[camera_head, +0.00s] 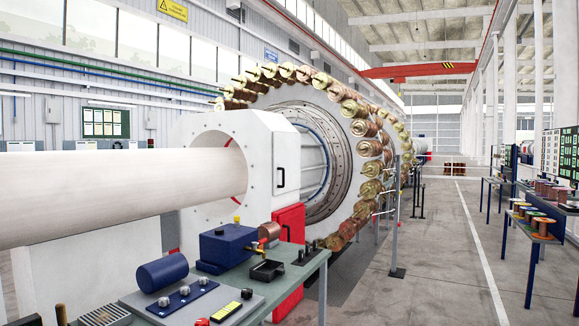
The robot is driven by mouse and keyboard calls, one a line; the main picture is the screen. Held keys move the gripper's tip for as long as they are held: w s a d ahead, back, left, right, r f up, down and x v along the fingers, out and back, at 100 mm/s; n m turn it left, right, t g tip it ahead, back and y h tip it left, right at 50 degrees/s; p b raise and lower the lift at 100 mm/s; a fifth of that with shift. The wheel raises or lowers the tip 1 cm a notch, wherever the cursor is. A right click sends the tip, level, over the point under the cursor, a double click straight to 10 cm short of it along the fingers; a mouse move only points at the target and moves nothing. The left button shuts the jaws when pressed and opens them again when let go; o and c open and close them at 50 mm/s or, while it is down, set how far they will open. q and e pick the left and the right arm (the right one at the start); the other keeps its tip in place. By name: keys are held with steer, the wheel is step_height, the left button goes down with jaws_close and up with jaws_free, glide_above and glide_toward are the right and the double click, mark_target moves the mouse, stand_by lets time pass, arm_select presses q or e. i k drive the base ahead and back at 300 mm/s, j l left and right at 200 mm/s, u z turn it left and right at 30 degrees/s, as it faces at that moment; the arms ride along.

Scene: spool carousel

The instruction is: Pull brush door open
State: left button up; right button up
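A white housing (258,150) stands around the end of a thick white pipe (120,188), in front of the large spool carousel (340,120). A white side panel (288,158) with a black upright handle (281,178) faces the aisle; it looks like the brush door and appears closed, flush with the housing. Neither gripper is clearly in view, and nothing touches the handle.
A workbench (312,268) with a blue pump unit (228,246) and controls stands in front, below the housing. A red cabinet (290,222) is behind it. A grey post (396,215) stands beside the carousel. The aisle floor (440,270) to the right is clear.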

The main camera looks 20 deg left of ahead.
mark_target(286, 146)
steer(key=i, duration=4)
